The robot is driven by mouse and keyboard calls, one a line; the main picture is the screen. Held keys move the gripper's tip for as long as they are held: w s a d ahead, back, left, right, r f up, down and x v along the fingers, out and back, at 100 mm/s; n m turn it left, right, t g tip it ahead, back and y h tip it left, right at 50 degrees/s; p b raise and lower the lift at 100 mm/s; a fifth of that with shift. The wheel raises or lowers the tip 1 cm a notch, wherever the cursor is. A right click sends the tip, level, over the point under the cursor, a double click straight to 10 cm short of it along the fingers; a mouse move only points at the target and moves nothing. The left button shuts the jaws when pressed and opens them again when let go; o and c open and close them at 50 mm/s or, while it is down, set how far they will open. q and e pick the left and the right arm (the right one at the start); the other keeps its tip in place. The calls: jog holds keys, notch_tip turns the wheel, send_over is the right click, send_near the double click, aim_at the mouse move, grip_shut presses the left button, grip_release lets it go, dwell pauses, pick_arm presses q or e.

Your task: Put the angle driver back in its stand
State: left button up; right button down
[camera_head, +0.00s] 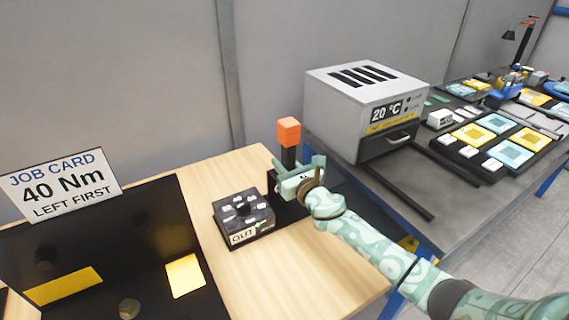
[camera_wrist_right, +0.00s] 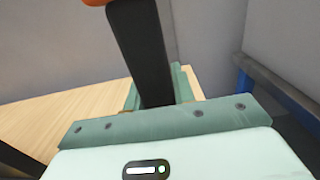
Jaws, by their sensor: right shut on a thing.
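The angle driver (camera_head: 289,133) has an orange block-shaped top and a black body, and it stands about upright near the right edge of the wooden table. My right gripper (camera_head: 291,172) is shut on its black body, which also shows between the jaws in the right wrist view (camera_wrist_right: 144,50). A black stand (camera_head: 284,207) is just below and behind the gripper, partly hidden by it. I cannot tell whether the driver's lower end is inside the stand or above it. My left gripper is not in view.
A black fixture (camera_head: 112,247) with yellow patches and a job card (camera_head: 62,184) fill the left. A grey oven (camera_head: 365,105) is on the bench at right. The wooden table's front (camera_head: 300,270) is clear.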

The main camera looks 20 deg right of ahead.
jog(key=shift+r, duration=0.1)
jog(key=c, duration=1.1)
grip_release()
jog(key=shift+c, duration=0.2)
jog(key=shift+o, duration=0.3)
jog(key=shift+f, duration=0.25)
jog(key=shift+s, duration=0.55)
jog(key=s+d, duration=0.2)
jog(key=s, duration=1.3)
jog(key=shift+p, duration=0.45)
jog(key=shift+s+d+f, duration=0.1)
